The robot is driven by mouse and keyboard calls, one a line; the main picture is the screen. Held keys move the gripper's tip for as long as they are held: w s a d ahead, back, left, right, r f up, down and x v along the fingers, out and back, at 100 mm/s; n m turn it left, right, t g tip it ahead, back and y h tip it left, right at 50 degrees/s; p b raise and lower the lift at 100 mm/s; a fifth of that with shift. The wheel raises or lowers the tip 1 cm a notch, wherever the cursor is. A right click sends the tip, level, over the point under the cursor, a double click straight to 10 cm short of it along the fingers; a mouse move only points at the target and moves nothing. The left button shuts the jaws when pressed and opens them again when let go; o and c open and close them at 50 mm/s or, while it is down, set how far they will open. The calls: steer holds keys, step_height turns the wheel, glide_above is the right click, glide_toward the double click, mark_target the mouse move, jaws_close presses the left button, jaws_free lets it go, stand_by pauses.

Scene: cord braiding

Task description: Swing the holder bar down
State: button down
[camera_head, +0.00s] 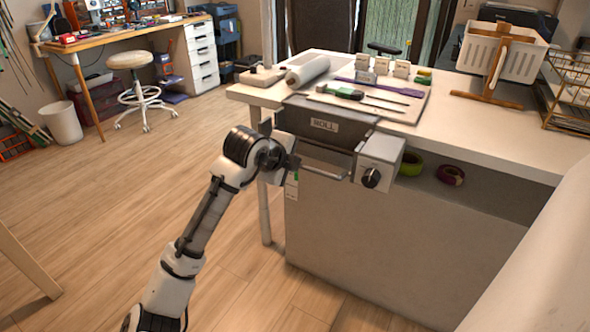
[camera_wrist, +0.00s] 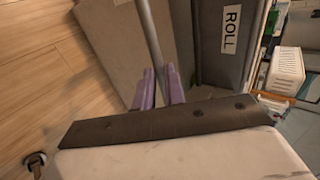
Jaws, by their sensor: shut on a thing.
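The holder bar (camera_head: 325,173) is a thin metal rod below the dark grey panel (camera_head: 322,125) labelled ROLL, at the front edge of the worktable. Its right end runs to a light grey end block (camera_head: 378,160) with a black knob (camera_head: 371,177). My gripper (camera_head: 292,165) is at the left part of the bar, its fingers mostly hidden in the head view. In the wrist view, the purple fingers of my gripper (camera_wrist: 160,84) are shut on the bar (camera_wrist: 150,32), one on each side. The ROLL label (camera_wrist: 231,28) shows right of the bar there.
The worktable (camera_head: 480,130) carries a board with tools, a white paper roll (camera_head: 308,70) and a white basket (camera_head: 503,52). A green tape roll (camera_head: 410,164) and a purple one (camera_head: 451,175) lie on the shelf right of the end block.

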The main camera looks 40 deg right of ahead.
steer(key=f+h+b, duration=0.1)
steer(key=b, duration=0.2)
steer(key=f+t+h+b, duration=0.1)
steer(key=h+b, duration=0.1)
steer(key=b, duration=0.1)
steer(key=f+t+h+b, duration=0.1)
steer(key=h+b, duration=0.1)
steer(key=b, duration=0.1)
steer(key=shift+s+a+f+b, duration=0.1)
steer(key=shift+a+f+b, duration=0.2)
steer(key=shift+f+b, duration=0.1)
steer(key=c, duration=1.5)
jaws_free()
steer(key=p+v, duration=0.1)
steer(key=v, duration=1.2)
steer(key=shift+s+a, duration=0.15)
steer(key=shift+a, duration=0.25)
